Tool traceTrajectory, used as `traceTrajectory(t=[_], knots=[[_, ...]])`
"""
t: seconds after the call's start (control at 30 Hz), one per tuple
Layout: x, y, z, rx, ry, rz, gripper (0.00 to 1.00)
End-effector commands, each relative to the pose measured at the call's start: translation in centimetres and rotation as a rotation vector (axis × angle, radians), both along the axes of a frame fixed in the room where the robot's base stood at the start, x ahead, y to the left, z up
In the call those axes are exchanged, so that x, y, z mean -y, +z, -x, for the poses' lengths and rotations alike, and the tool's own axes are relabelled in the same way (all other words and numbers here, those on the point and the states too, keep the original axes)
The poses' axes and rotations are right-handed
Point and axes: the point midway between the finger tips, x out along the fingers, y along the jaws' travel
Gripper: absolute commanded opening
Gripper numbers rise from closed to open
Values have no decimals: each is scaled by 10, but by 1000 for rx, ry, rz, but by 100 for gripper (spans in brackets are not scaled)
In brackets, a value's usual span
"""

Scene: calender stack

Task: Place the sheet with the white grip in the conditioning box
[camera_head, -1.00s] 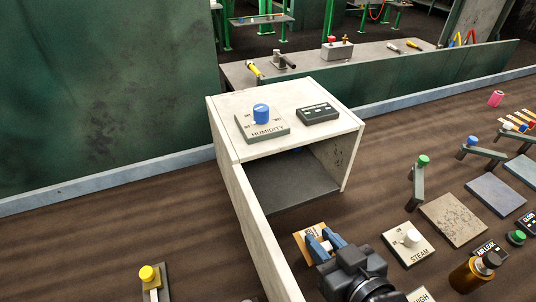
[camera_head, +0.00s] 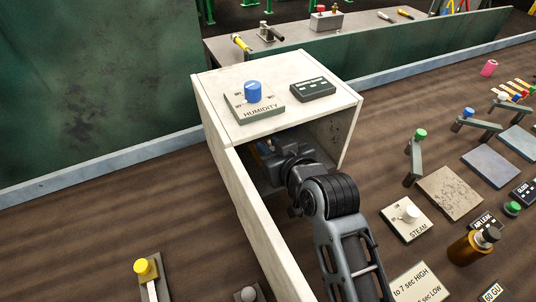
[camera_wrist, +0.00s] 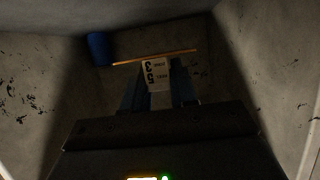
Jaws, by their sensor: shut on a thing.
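The conditioning box (camera_head: 264,218) is a white open-fronted box with a blue HUMIDITY knob (camera_head: 254,92) on top. My gripper (camera_wrist: 158,86) is inside it, with the arm reaching in through the front. Its blue fingers are shut on the sheet's white grip (camera_wrist: 160,99). In the head view the box top and my wrist hide most of the sheet. I cannot tell whether it touches the box floor.
A blue cylinder (camera_wrist: 98,48) stands inside the box, left of the sheet in the wrist view. The box's side walls are close on both sides. Outside, right of the box, are a STEAM knob plate (camera_head: 408,217), flat plates and an amber bottle (camera_head: 470,248).

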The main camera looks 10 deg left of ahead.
Motion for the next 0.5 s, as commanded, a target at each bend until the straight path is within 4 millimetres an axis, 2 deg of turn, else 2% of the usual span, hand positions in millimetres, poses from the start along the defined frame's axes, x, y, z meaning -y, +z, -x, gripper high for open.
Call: traceTrajectory(t=[0.1,0.27,0.5], knots=[[-8,-2,-12,2,-1,-1,0],[-10,-5,-15,0,-1,0,0],[-9,-34,-14,-1,0,0,0]])
